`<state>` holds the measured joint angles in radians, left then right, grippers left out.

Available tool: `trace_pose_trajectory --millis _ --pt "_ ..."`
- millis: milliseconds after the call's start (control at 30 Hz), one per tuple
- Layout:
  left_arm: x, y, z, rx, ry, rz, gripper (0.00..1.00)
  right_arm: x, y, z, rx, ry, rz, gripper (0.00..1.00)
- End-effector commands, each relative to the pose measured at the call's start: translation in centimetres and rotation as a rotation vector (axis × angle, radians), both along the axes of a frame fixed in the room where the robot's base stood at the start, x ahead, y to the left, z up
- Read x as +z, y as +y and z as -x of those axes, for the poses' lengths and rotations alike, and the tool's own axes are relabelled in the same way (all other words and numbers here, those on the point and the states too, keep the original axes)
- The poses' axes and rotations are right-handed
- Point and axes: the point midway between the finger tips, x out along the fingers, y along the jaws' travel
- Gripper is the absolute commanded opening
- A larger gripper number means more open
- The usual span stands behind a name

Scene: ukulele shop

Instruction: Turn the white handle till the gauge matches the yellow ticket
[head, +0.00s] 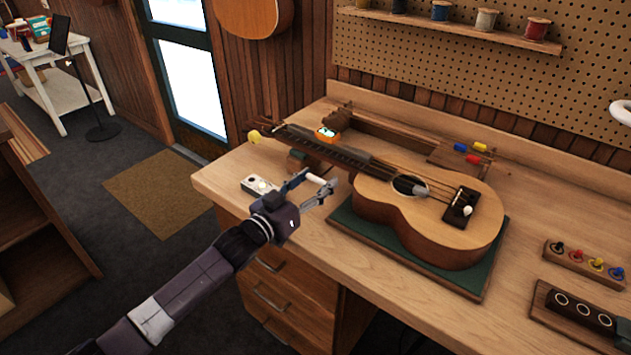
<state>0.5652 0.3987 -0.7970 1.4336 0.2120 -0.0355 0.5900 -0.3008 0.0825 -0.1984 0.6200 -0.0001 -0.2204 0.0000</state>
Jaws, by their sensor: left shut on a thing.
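My left gripper (315,188) reaches in from the lower left, over the front edge of the bench beside the ukulele's neck. It is shut on a small white piece (328,187), which looks like the white handle; the fingers partly hide it. An orange device with a pale face (327,135) stands behind the neck and may be the gauge; its reading is too small to tell. I cannot make out a yellow ticket. The ukulele (430,207) lies face up on a green mat (410,262). My right gripper is out of view.
Colored pegs in a wooden block (585,264) and a dark-topped board (580,312) are at the right. Spools line a shelf (460,28) above. Bare bench top (540,190) shows right of the ukulele.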

Motion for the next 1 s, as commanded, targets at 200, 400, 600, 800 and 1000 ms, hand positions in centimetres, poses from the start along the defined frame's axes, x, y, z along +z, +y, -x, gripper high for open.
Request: trace_pose_trajectory --millis 200,400,600,800,1000 --pt "0.00 0.04 0.00 0.000 -0.050 -0.069 0.28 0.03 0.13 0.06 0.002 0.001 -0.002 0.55" --pt "0.00 0.03 -0.01 0.000 -0.136 -0.188 0.28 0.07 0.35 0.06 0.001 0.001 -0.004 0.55" --pt "-0.01 0.04 -0.02 0.000 -0.231 -0.318 0.28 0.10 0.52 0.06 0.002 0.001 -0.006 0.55" --pt "-0.01 0.04 -0.01 0.000 -0.313 -0.430 0.28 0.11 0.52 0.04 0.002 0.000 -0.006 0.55" --pt "-0.01 0.05 -0.01 0.000 -0.369 -0.508 0.28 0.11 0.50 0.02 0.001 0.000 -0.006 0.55"
